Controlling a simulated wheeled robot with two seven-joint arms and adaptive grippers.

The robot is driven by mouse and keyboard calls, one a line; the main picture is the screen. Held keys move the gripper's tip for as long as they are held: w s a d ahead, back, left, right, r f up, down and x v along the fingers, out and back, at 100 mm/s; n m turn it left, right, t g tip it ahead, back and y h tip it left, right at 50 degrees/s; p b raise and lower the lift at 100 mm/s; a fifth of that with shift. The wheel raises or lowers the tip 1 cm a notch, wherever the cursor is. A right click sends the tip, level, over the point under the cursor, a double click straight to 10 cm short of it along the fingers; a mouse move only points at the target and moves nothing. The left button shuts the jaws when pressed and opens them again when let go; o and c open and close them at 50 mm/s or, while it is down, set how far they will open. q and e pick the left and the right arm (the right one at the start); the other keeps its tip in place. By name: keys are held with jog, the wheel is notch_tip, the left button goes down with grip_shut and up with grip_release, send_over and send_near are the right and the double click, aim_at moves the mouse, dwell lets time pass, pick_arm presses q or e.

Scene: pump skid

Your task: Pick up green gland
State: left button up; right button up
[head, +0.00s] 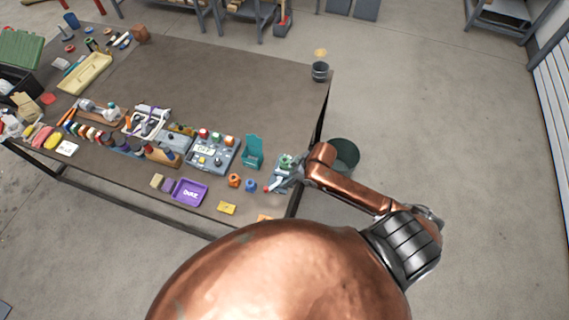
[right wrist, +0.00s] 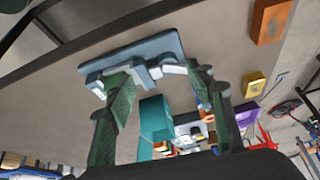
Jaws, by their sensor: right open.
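A small green piece (head: 286,161), which looks like the green gland, is on a blue-grey fixture at the table's right edge. My right gripper (head: 283,180) is open right beside this fixture in the head view. In the right wrist view, my two fingers (right wrist: 160,90) stand apart, with the blue-grey fixture (right wrist: 130,58) and its pale fittings just beyond their tips. I cannot make out the green gland clearly there, and no grip on it shows. My left gripper is not in view.
A teal holder (head: 252,153) stands left of the fixture. A purple tray (head: 188,192), an orange part (head: 234,180), a blue part (head: 250,185) and a yellow block (head: 227,208) lie near the front edge. A dark bin (head: 345,155) stands beyond the table's right edge. The table's back middle is clear.

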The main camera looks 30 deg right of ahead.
notch_tip(320, 180, up, 5)
jog(key=n, duration=0.1)
send_over(285, 160)
jog(key=s+d, duration=0.2)
jog(key=shift+g, duration=0.3)
jog(key=p+x, duration=0.1)
jog(key=x, duration=0.7)
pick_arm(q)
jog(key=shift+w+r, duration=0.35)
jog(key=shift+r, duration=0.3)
pick_arm(e)
jog(key=shift+s+r, duration=0.1)
jog(key=shift+c, duration=0.3)
jog(key=c, duration=1.2)
jog(key=shift+c, duration=0.2)
